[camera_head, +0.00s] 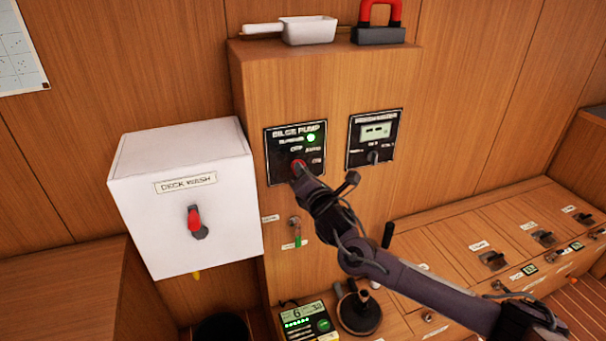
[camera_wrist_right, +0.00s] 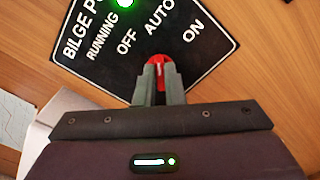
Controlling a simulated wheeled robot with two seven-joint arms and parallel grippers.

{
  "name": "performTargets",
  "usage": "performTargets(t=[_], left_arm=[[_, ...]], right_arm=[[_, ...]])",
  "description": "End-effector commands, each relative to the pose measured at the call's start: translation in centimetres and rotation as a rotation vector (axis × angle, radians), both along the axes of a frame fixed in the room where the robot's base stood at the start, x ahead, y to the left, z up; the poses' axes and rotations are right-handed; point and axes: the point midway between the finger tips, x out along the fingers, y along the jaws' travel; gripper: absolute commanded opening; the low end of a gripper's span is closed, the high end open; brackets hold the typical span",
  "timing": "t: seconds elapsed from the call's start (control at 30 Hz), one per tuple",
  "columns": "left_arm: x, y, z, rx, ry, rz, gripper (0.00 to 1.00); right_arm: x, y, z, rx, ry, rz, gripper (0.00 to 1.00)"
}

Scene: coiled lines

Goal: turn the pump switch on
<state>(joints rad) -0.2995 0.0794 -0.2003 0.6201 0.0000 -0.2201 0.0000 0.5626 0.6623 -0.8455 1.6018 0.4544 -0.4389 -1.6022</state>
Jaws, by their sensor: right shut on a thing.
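The black bilge pump panel (camera_head: 282,155) is on the front of the wooden cabinet, with OFF, AUTO and ON marks and a lit green running light (camera_head: 311,138). Its red switch knob (camera_wrist_right: 158,60) sits below the marks, between my fingers. My right gripper (camera_head: 299,171) is shut on this knob, and the wrist view shows the two fingers (camera_wrist_right: 158,78) on either side of it. The fingers hide much of the knob, so I cannot tell which mark it points to. My left gripper is in neither view.
A white deck wash box (camera_head: 150,233) with a red lever (camera_head: 194,220) juts out at left. A second black panel (camera_head: 388,135) with a small knob is right of the pump panel. A low wooden counter (camera_head: 455,250) with several switches lies right, under my arm.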

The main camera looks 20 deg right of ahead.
Motion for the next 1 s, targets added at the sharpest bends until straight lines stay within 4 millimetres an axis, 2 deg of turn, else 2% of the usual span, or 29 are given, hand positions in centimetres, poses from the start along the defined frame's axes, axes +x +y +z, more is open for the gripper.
performTargets(t=[0.6,1.0], left_arm=[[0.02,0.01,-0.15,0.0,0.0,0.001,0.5],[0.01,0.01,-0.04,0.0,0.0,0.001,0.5]], right_arm=[[-0.02,-0.1,-0.28,0.557,0.021,-0.001,0.0],[-0.01,-0.11,-0.34,0.753,0.027,-0.002,0.0]])
